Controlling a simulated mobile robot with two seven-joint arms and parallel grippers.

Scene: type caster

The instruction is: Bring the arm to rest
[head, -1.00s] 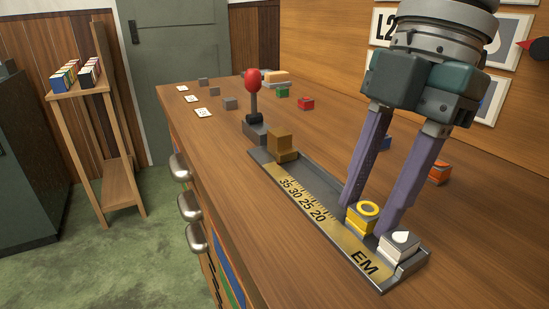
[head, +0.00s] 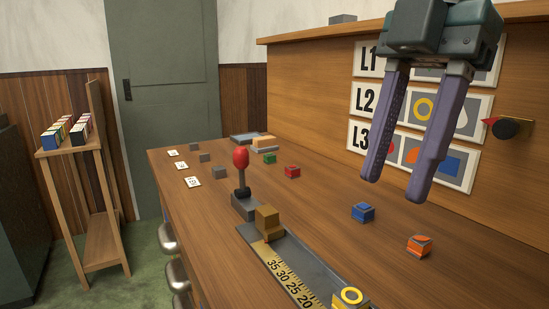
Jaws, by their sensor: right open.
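My right gripper (head: 396,190) hangs from the top right of the head view, its two purple fingers apart and empty. It is in the air above the workbench (head: 320,205), in front of the wall signs. Below it are a blue block (head: 363,212) and an orange block (head: 419,246) on the bench. A yellow ring block (head: 352,297) sits in the ruled tray (head: 283,272) at the bottom edge, partly cut off. My left gripper does not show.
A red-knobbed lever (head: 241,170) stands at the tray's far end beside a brown block (head: 268,222). Green (head: 270,159) and red (head: 292,171) blocks lie farther back. A wooden stand (head: 100,240) with colored blocks is at left. Signs (head: 365,101) hang on the back board.

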